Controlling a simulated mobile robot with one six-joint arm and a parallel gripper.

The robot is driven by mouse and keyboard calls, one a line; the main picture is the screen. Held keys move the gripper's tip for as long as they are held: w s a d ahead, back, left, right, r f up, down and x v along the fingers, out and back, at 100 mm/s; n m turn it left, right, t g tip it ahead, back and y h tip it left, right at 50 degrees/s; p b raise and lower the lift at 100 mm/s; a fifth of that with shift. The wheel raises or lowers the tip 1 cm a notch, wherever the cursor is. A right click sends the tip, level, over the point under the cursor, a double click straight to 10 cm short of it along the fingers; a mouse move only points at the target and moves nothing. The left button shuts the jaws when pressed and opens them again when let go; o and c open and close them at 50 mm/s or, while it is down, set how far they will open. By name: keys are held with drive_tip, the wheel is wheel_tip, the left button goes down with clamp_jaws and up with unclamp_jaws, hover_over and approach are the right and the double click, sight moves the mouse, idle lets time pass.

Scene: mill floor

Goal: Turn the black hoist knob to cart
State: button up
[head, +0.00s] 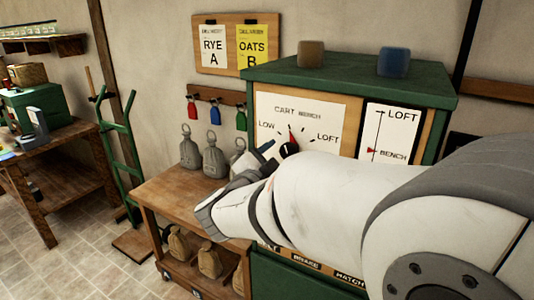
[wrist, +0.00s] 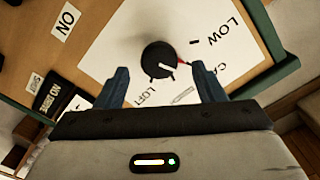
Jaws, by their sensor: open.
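The black hoist knob (head: 289,150) sits on a white dial plate (head: 318,112) lettered LOW, CART, BENCH and LOFT. In the wrist view the knob (wrist: 158,60) has a red pointer on its right side, toward the start of the CART lettering. In the head view the red pointer stands up, slightly left. My gripper (wrist: 162,74) is open, its two blue fingers apart on either side of the knob, with clear gaps to it. In the head view my fingers (head: 264,153) are just left of the knob, partly hidden by my wrist.
A level chart (head: 389,137) right of the dial has a red marker at BENCH. Two blocks, brown (head: 311,54) and blue (head: 394,62), stand on the green cabinet top (head: 350,82). Grey weights (head: 213,158) stand on a wooden cart (head: 175,197) at left. My arm covers the lower right.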

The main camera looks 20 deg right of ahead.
drive_tip(key=shift+v, duration=1.4)
